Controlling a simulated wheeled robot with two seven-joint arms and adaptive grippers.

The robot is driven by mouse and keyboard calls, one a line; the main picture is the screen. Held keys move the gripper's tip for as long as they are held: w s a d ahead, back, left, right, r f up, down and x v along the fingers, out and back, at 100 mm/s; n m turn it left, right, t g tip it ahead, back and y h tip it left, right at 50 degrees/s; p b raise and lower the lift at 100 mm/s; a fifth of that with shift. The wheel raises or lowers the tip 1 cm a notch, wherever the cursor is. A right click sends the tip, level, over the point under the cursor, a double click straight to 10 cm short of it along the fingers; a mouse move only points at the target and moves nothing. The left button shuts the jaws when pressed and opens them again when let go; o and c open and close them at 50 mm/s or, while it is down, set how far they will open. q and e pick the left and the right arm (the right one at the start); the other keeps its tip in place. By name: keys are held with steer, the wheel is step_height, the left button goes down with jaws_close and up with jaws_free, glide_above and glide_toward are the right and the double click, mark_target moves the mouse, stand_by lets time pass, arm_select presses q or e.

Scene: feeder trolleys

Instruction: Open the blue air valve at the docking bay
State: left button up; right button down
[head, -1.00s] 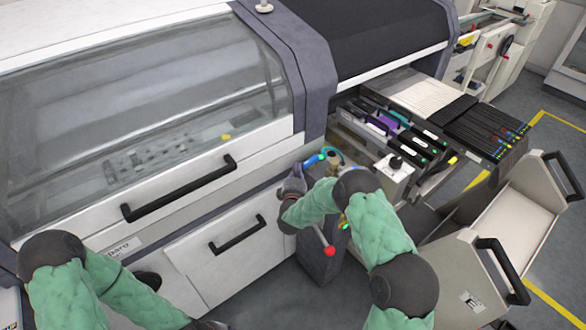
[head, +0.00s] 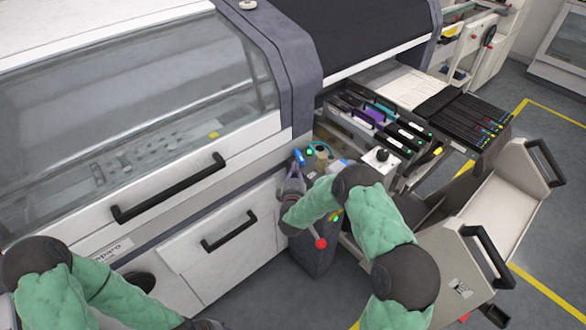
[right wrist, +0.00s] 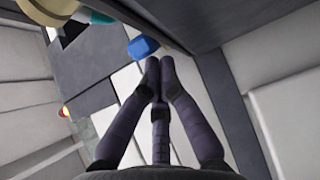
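The blue air valve handle (head: 299,158) is a small blue lever on the docking bay, beside the white machine's dark corner. It now slants steeply in the head view. My right gripper (head: 294,176) is just below it. In the right wrist view, the blue handle (right wrist: 143,47) sits just beyond and left of the fingertips (right wrist: 159,65). The fingers are together with nothing visible between them; I cannot tell whether they touch the handle. My left gripper (head: 205,324) is low at the bottom edge, mostly cut off.
A red-knobbed lever (head: 321,243) stands below my right forearm at the dark pedestal (head: 312,262). A white feeder trolley (head: 510,205) with black handles is at the right. A feeder bank (head: 470,125) lies behind. The white machine (head: 150,200) fills the left.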

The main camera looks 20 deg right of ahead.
steer(key=shift+d, duration=0.15)
steer(key=shift+s, duration=0.15)
stand_by(0.5)
steer(key=v, duration=1.2)
